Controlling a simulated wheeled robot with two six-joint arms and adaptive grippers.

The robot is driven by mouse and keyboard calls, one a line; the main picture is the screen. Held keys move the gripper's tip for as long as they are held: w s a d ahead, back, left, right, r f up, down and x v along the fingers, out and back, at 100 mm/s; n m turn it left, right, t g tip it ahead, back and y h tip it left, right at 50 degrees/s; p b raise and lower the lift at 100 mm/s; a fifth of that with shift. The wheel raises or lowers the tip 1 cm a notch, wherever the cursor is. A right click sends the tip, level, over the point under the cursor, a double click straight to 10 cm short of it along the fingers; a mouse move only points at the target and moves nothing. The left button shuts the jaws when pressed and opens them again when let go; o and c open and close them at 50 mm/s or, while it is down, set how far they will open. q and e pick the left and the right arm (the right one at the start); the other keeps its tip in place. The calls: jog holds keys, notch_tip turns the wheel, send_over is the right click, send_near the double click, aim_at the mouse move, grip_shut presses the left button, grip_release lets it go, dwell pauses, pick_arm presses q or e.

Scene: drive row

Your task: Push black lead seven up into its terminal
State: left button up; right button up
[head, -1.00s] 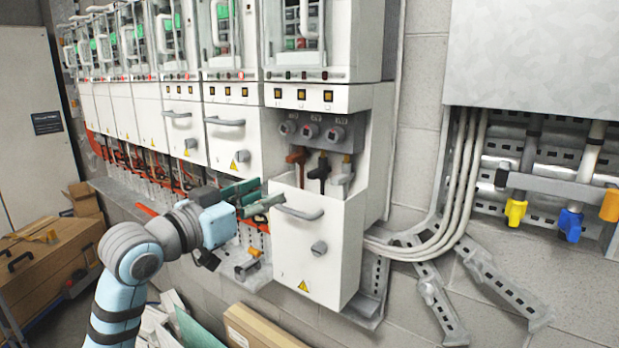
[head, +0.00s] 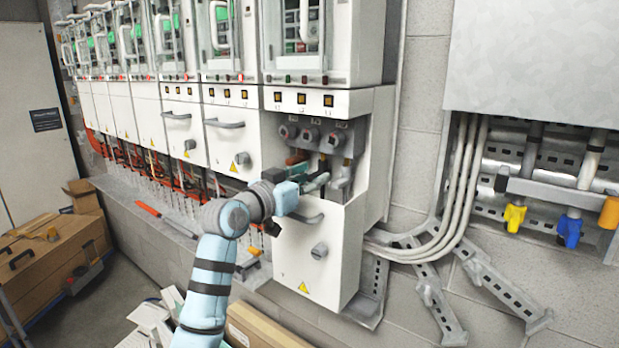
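My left gripper (head: 314,174) is at the open top of the white cabinet on the right end of the row. Its two fingers reach in at the leads, below the terminals. The black lead (head: 323,163) is mostly hidden behind the fingers, so I cannot see whether they touch or hold it. The brown-orange lead (head: 295,158) is partly covered on its left, and the grey lead (head: 345,172) hangs on its right. Three round grey terminals (head: 310,134) sit above the leads, the middle one over the black lead. My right gripper is not in view.
The cabinet's lower door (head: 318,250) has a grey handle just under my gripper. More cabinets (head: 182,125) stand to the left. Grey cables (head: 465,170) and a perforated rail run on the right. Wooden boxes (head: 50,255) and boards lie on the floor at left and below.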

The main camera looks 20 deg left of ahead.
pick_arm(q)
grip_shut()
notch_tip(320, 180, up, 3)
jog(key=p, duration=0.2)
jog(key=shift+f+p, duration=0.2)
jog(key=shift+p, duration=0.1)
grip_release()
